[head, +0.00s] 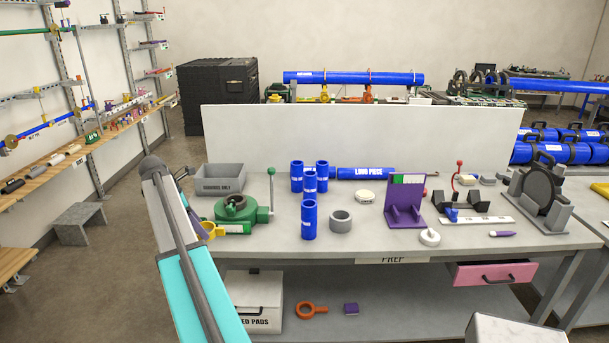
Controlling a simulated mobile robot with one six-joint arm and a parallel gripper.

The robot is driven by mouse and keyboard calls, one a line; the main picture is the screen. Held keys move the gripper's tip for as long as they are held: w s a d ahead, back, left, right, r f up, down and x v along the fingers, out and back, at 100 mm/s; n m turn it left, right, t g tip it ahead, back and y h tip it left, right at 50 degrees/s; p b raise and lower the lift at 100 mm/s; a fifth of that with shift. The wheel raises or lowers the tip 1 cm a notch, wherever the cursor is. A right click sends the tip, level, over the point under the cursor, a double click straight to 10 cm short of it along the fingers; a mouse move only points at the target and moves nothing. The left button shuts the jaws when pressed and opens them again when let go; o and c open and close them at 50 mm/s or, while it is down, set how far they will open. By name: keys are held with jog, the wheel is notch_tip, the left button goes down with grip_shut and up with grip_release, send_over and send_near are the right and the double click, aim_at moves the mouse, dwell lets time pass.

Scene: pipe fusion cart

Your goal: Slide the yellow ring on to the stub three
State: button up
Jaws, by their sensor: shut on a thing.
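A yellow ring (211,231) shows just right of my arm, at the left front of the prep bench; my arm hides part of it. My gripper (201,229) is mostly hidden behind my arm; the small part that shows is at the ring, and it is shut on the yellow ring. Several blue upright stubs stand mid-bench: one in front (309,220), one behind it (309,187), one at back left (296,177) and one at back right (322,174). Their labels are too small to read, so I cannot tell which is stub three. The ring is apart from all of them.
A green clamp device (236,209) with an upright lever stands between the ring and the stubs. A grey ring (341,221) lies right of the front stub. A grey bin (219,178), a long blue pipe (365,173) and a purple stand (404,203) are also on the bench.

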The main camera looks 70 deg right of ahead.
jog(key=s+d+r+p, duration=0.2)
jog(key=s+d+r, duration=0.1)
jog(key=s+d, duration=0.35)
jog(key=s+d+r+p, duration=0.1)
jog(key=s+d+r, duration=0.1)
jog(key=s+d, duration=0.45)
notch_tip(320, 180, up, 4)
jog(key=p, duration=0.3)
send_over(307, 204)
jog(key=shift+w+r, duration=0.2)
jog(key=shift+w, duration=0.05)
jog(key=shift+a+r+p, duration=0.1)
jog(key=shift+p, duration=0.3)
jog(key=shift+f+b, duration=0.65)
jog(key=shift+f, duration=1.85)
jog(key=shift+p, duration=0.5)
jog(key=shift+f+b, duration=0.6)
jog(key=shift+f, duration=1.9)
